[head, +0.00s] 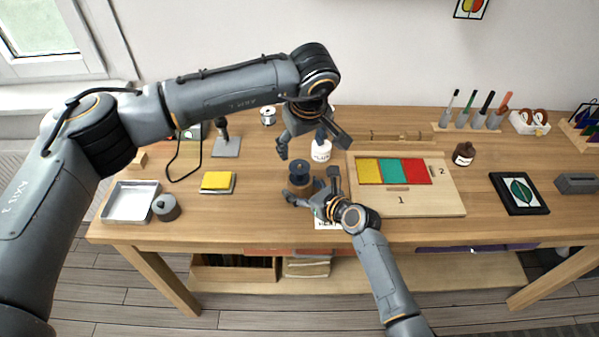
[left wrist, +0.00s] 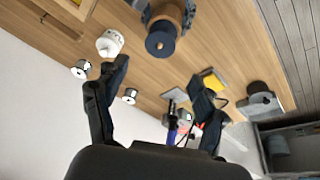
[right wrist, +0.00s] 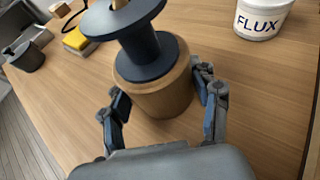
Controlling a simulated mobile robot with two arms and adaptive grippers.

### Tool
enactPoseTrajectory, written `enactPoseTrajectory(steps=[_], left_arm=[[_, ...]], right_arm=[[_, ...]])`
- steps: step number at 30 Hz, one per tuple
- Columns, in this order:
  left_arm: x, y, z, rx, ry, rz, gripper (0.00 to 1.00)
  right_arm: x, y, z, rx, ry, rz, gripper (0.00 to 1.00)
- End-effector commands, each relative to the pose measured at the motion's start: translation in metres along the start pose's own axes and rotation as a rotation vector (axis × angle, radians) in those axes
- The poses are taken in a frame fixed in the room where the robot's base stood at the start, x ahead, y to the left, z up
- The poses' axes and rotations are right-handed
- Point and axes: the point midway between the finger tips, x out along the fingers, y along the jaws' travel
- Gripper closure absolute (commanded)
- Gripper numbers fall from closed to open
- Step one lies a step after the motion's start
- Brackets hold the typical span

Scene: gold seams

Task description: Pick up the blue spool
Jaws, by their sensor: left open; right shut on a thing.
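The dark blue spool (head: 300,167) sits on a round wooden stand (head: 299,186), with a peg through its middle in the right wrist view (right wrist: 125,30). The spool also shows in the left wrist view (left wrist: 160,43). My right gripper (right wrist: 160,92) is shut on the wooden stand, with a finger on each side below the spool. My left gripper (head: 312,144) is open and empty, above and slightly behind the spool, pointing down. The spool is apart from its fingers.
A white FLUX jar (head: 321,151) stands just behind and right of the spool. A wooden board with coloured panels (head: 430,200) lies to the right. A yellow pad (head: 217,181), a grey pot (head: 166,208) and a metal tray (head: 130,202) are to the left.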

Motion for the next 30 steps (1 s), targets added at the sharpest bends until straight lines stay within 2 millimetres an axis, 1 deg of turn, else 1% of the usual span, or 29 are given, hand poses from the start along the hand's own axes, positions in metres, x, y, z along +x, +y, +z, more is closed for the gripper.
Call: enactPoseTrajectory(steps=[1,3,7,9,11,15,18,25,30], left_arm=[[-0.001,-0.002,0.004,0.091,0.018,0.014,0.29],[-0.002,-0.002,0.009,0.204,0.042,0.029,0.29],[-0.002,-0.003,0.014,0.326,0.068,0.044,0.29],[0.004,-0.003,0.015,0.353,0.072,0.046,0.29],[0.012,-0.003,0.015,0.361,0.074,0.046,0.29],[0.038,-0.002,0.013,0.359,0.072,0.045,0.29],[0.052,0.0,0.012,0.359,0.073,0.046,0.29],[0.07,0.0,0.009,0.358,0.074,0.046,0.29],[0.095,-0.001,0.006,0.357,0.072,0.045,0.29]], right_arm=[[0.0,0.0,-0.001,0.0,0.002,0.001,0.77],[0.0,0.0,-0.001,0.0,0.003,0.001,0.77],[0.0,0.0,-0.001,0.0,0.003,0.001,0.77],[0.0,0.0,-0.002,0.0,0.003,0.001,0.77],[0.0,0.0,-0.002,0.0,0.003,0.001,0.77],[0.0,0.0,-0.001,0.0,0.003,0.001,0.77],[0.0,0.0,-0.001,0.0,0.003,0.001,0.77],[0.0,0.0,-0.002,0.0,0.003,0.001,0.77],[0.0,0.0,-0.002,0.0,0.003,0.001,0.77]])
